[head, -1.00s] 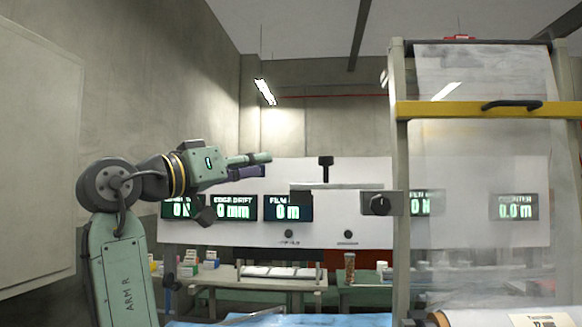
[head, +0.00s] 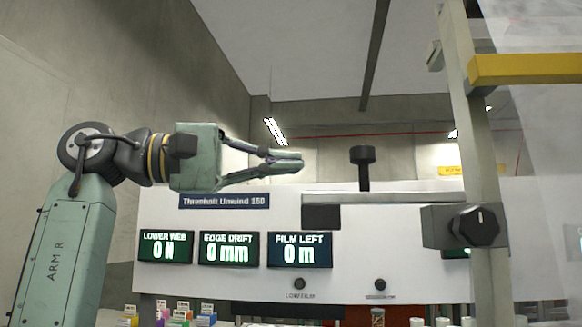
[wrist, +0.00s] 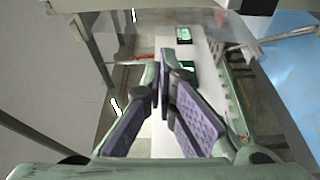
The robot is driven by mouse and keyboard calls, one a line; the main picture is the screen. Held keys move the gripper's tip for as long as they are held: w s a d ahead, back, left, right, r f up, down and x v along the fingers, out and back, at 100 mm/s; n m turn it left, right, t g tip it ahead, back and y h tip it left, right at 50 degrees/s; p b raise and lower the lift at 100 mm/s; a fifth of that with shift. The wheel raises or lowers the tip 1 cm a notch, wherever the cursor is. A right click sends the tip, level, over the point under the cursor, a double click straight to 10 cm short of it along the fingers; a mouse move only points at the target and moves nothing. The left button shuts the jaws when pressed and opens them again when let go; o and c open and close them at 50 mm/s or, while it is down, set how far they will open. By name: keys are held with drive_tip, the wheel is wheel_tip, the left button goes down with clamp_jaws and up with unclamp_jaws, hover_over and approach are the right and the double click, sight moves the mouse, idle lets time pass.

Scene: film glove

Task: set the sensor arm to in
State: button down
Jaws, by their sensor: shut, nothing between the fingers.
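What looks like the sensor arm (head: 385,198) is a pale horizontal bar in the head view, right of my gripper. A black upright knob (head: 362,165) stands on it and a dark block (head: 321,217) hangs at its left end. Its right end meets a grey bracket with a black faceted knob (head: 474,226) at the frame post. My gripper (head: 292,160) is shut and empty, pointing right, at about the height of the black upright knob and apart from it in the picture. In the wrist view the purple-padded fingers (wrist: 162,85) meet at their tips.
A white panel (head: 240,285) behind carries displays reading 0 N, 0 mm and 0 m. The frame post (head: 478,150) and yellow bar (head: 530,67) stand at right, with clear film beyond. Small boxes (head: 180,312) line the bench below. Open air separates my gripper and the upright knob.

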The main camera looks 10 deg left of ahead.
drive_tip(key=s+d, duration=0.1)
drive_tip(key=d, duration=0.6)
drive_tip(key=shift+d, duration=0.2)
drive_tip(key=shift+s, duration=0.15)
drive_tip(key=shift+s+a+t, duration=0.1)
drive_tip(key=shift+s+t, duration=0.05)
drive_tip(key=shift+t, duration=0.15)
